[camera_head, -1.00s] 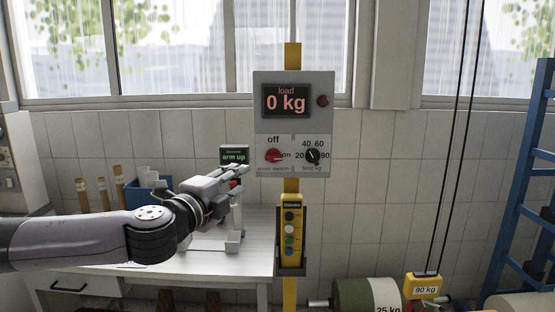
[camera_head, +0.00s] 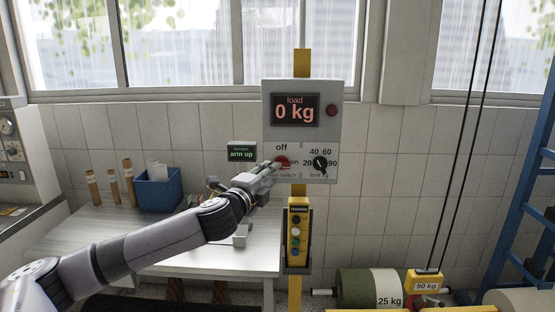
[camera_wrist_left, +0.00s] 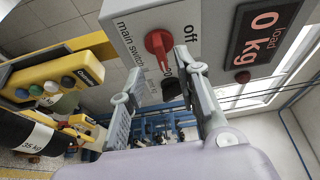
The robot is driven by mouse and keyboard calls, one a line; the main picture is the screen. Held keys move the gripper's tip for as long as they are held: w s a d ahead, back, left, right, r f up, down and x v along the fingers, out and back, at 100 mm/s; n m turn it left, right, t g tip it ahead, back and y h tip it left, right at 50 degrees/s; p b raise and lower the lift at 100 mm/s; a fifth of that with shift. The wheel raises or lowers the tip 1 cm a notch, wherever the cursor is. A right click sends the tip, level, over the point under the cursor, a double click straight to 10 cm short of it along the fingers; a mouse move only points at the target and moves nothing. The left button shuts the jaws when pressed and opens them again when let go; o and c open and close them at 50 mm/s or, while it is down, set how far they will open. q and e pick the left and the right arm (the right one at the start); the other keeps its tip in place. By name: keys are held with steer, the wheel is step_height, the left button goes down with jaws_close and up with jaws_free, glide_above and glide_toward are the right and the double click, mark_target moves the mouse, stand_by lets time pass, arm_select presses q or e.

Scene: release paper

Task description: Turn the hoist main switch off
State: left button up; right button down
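The hoist main switch is a red rotary knob (camera_head: 281,161) on a grey control box (camera_head: 335,95). In the left wrist view the knob (camera_wrist_left: 158,44) shows just beyond the fingertips, between the "main switch" and "off" labels. Its handle points away from "off", toward the "on" side, where the label is partly covered. My left gripper (camera_head: 277,168) is at the box's lower left, close to the knob. In the left wrist view its two fingers (camera_wrist_left: 163,82) are spread, with nothing between them. Contact with the knob cannot be told. My right gripper is not in view.
A black limit dial (camera_head: 320,163) sits right of the switch, and a yellow pendant (camera_head: 297,235) hangs below. A green "arm up" display (camera_head: 241,152) and a blue bin (camera_head: 157,190) are at the left. A blue ladder (camera_head: 525,190) stands at the right.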

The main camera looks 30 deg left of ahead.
arm_select(q)
steer(key=shift+w+a+p, duration=0.2)
steer(key=shift+w+p, duration=0.25)
steer(key=shift+w, duration=0.85)
steer(key=shift+w+a+p, duration=0.2)
steer(key=shift+w+p, duration=0.25)
steer(key=shift+w, duration=0.85)
jaws_close()
